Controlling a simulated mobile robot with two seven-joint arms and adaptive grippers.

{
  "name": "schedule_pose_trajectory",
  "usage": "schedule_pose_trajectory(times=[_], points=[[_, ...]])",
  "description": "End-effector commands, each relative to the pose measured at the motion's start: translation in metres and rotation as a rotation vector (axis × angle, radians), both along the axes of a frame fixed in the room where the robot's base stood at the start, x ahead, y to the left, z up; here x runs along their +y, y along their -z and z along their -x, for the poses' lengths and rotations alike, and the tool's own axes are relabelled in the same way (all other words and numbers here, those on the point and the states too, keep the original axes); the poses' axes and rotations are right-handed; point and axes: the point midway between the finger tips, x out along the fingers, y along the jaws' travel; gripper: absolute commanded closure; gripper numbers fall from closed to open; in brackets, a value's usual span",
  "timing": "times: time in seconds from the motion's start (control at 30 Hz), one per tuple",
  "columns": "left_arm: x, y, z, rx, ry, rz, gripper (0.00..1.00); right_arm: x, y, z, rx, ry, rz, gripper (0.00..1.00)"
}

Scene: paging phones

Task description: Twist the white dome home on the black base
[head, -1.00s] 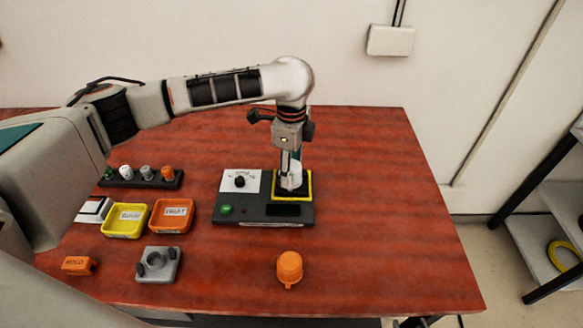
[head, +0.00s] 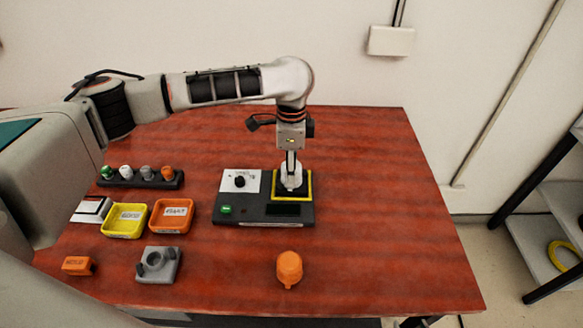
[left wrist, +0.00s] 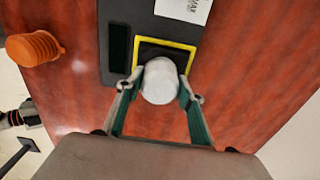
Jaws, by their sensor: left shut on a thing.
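The white dome (head: 292,178) is upright over the black square (head: 280,191) inside the yellow rim of the dark box. It also shows in the left wrist view (left wrist: 160,82). My left gripper (head: 291,170) comes down from above and is shut on the dome, with one finger on each side. The dome hides what lies straight under it, so I cannot tell the black base apart from the black square or see how the dome seats. My right gripper (head: 418,323) barely shows at the bottom edge of the head view; its fingers cannot be made out.
The dark box (head: 240,215) carries a black knob and a green button. Yellow (head: 108,233) and orange (head: 155,222) trays, a rack (head: 135,180) of small domes and a grey fixture (head: 142,276) stand left. An orange ribbed dome (head: 289,268) is in front. The table's right side is clear.

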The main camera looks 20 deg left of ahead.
Motion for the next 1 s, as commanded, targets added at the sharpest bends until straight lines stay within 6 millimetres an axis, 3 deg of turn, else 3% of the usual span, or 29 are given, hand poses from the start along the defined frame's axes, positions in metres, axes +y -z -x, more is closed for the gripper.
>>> schedule_pose_trajectory(times=[0.2,0.5,0.77,1.0], points=[[-0.0002,0.0005,0.0004,0.001,0.170,0.000,0.79,0.0020,-0.0002,0.0000,0.000,0.003,-0.005,0.60],[-0.0002,0.0004,0.0004,0.001,0.198,0.000,0.79,0.0022,-0.0001,0.0001,0.001,0.003,-0.005,0.60],[-0.0003,0.0005,0.0004,0.001,0.386,0.000,0.79,0.0001,0.0004,0.0004,0.001,-0.001,0.001,0.60],[-0.0003,0.0004,0.0003,0.001,0.403,0.000,0.79,-0.0018,0.0007,0.0007,0.001,-0.005,0.006,0.60]])
